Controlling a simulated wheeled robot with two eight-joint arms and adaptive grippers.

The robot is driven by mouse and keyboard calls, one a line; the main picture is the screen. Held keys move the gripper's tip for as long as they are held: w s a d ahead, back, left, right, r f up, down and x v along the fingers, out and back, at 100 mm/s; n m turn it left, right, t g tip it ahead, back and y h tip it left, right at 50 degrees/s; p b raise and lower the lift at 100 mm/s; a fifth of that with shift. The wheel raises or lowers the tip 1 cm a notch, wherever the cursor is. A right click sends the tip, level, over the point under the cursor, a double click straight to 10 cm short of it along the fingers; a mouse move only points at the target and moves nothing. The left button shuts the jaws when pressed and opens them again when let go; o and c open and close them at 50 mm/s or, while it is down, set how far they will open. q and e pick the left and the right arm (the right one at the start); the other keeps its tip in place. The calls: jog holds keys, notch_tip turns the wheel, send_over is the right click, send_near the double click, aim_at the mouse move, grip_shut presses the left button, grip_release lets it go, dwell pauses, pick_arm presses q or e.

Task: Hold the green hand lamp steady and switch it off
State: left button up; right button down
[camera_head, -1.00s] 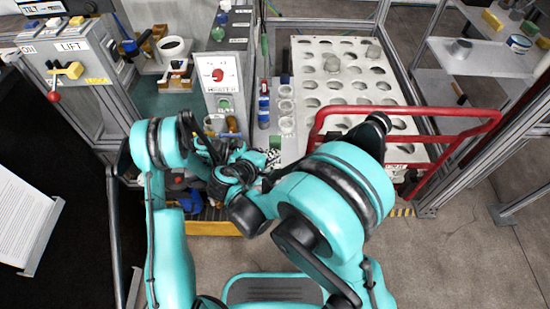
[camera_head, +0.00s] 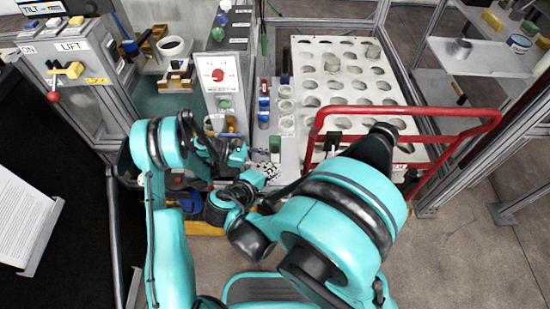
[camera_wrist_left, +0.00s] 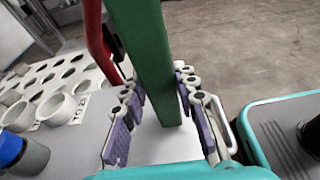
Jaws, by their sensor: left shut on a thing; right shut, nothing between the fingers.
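The green hand lamp is a long, flat-sided green bar (camera_wrist_left: 145,50) in the left wrist view, running up out of the top of the picture. My left gripper (camera_wrist_left: 160,118) is shut on it, with purple-grey finger pads on both sides. The lamp's switch does not show.
A red rail (camera_head: 430,112) edges the white board with holes (camera_head: 345,60) to the right. A cabinet with a red knob (camera_head: 218,75) is at back left.

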pick_arm(q)
jog(key=o, duration=1)
jog(key=shift+o, duration=0.2)
jog(key=shift+a, duration=0.1)
jog(key=v, duration=1.2)
